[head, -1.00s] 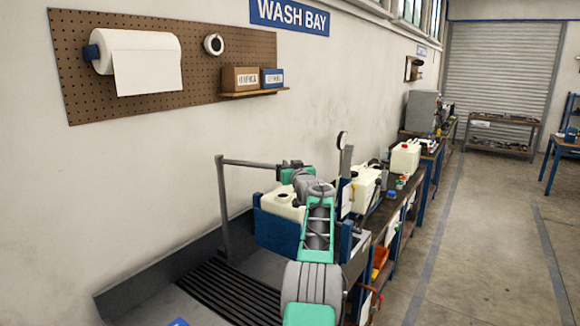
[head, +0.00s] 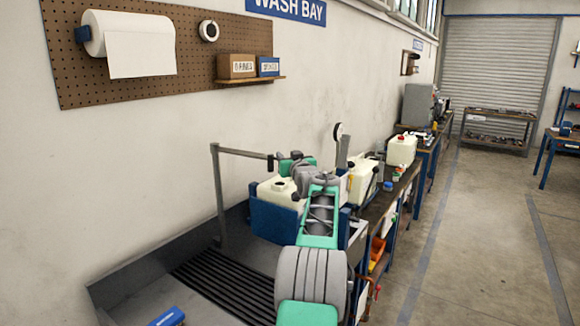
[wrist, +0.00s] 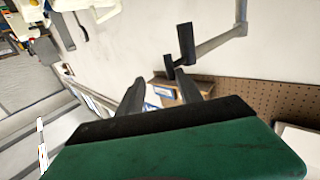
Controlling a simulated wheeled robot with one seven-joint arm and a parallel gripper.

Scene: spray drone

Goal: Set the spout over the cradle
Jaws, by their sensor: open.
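The spout (head: 240,152) is a grey pipe arm on an upright post, level, with a dark tip at its right end. The blue cradle (head: 272,222) holds a pale tank with a dark round opening. In the head view the tip shows above the tank's back; how far it stands out over the cradle I cannot tell. My gripper (head: 287,160) is right beside the tip, partly hidden by my arm. In the wrist view my gripper (wrist: 158,88) has its fingers apart with nothing clearly between them. The spout (wrist: 220,40) shows just beyond them, its black tip hanging near the right finger.
A pegboard (head: 200,75) with a paper roll and small boxes on a shelf (head: 250,81) hangs on the wall behind. A slatted grey basin (head: 215,290) lies front left. Benches with jugs (head: 402,150) run along the right; the floor aisle beyond is clear.

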